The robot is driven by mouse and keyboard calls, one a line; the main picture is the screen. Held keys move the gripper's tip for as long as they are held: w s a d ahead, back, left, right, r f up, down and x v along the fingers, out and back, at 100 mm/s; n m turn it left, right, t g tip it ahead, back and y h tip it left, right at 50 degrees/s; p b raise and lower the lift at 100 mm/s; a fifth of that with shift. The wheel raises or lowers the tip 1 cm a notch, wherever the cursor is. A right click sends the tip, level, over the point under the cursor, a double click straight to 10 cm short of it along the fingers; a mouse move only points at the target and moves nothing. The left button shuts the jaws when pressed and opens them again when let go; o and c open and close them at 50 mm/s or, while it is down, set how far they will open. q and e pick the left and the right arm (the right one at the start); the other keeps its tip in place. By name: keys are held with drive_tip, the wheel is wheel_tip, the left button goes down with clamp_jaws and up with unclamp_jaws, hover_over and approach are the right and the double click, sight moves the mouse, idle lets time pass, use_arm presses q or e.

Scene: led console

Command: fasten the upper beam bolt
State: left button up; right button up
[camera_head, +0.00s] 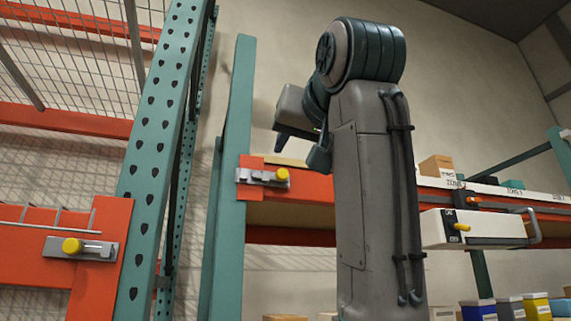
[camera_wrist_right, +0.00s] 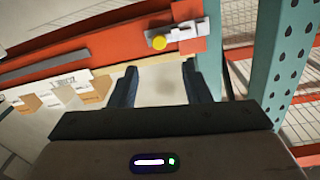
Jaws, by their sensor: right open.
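An orange beam end holds a grey bolt plate with a yellow knob (camera_head: 283,175) against the green middle upright. The knob sits at the plate's right end in the head view. This bolt also shows in the right wrist view, its yellow knob (camera_wrist_right: 159,41) beyond the fingertips. A second grey bolt plate with a yellow knob (camera_head: 72,246) is on the left orange beam, lower in the head view. My right gripper (camera_head: 298,148) is open and empty, apart from the bolt. It also shows in the right wrist view (camera_wrist_right: 160,78). My left gripper is not in view.
Green perforated uprights (camera_head: 160,140) stand at the left, with wire mesh (camera_head: 80,60) behind. A white box with a grey handle (camera_head: 480,229) juts out at the right. Boxes (camera_head: 436,166) sit on the right shelf. My right arm hides part of the right beam.

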sight(283, 174)
drive_tip(key=x, duration=0.3)
drive_tip(key=p+x, duration=0.1)
drive_tip(key=x, duration=0.1)
drive_tip(key=p+x, duration=0.1)
drive_tip(key=x, duration=0.2)
drive_tip(key=shift+w+f, duration=0.3)
drive_tip(key=shift+w+a+r, duration=0.1)
drive_tip(key=shift+w, duration=0.05)
drive_tip(key=shift+w, duration=0.1)
drive_tip(key=shift+w+a, duration=0.1)
clamp_jaws()
